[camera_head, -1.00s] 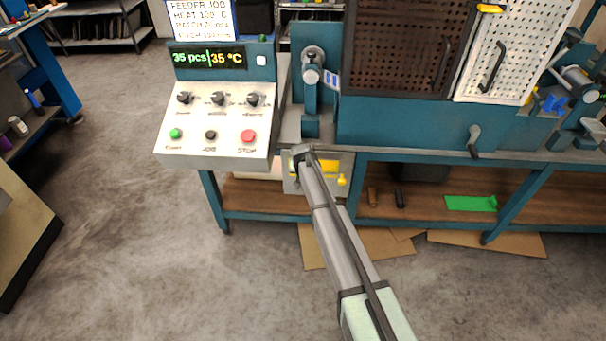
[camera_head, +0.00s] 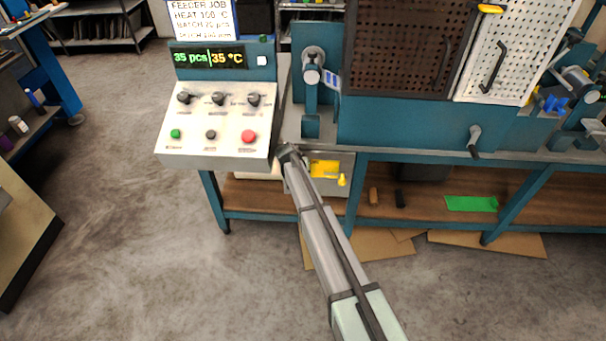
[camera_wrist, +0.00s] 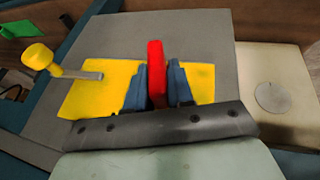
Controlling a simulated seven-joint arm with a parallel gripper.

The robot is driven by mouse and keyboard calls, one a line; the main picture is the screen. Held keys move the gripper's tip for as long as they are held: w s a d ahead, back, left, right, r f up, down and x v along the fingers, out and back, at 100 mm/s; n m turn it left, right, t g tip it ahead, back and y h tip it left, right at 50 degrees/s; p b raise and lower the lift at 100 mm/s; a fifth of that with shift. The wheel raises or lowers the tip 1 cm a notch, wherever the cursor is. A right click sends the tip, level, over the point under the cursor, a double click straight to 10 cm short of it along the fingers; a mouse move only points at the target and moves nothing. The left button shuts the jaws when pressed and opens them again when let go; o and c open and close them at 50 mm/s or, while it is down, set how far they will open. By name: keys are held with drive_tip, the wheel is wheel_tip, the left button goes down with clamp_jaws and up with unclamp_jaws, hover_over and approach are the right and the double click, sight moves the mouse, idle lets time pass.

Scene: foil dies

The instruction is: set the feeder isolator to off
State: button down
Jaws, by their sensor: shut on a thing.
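The feeder isolator is a red handle (camera_wrist: 156,75) on a yellow plate (camera_wrist: 90,85), fixed to a grey box (camera_wrist: 190,40). In the wrist view the handle stands upright in the picture, between the two blue fingers of my gripper (camera_wrist: 157,85), which is shut on it. The handle's lower part is hidden by the gripper. In the head view part of the yellow plate (camera_head: 324,168) shows under the bench top, right of my arm's end. The handle and my fingertips are hidden there.
A yellow-knobbed lever (camera_wrist: 40,58) sticks out beside the plate; its knob also shows in the head view (camera_head: 342,180). The control console (camera_head: 215,125) stands at upper left of my arm, with green, black and red buttons. A teal bench leg (camera_head: 355,190) is to the right.

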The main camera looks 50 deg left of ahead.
drive_tip(key=c, duration=1.1)
unclamp_jaws()
wheel_tip(320, 180, up, 10)
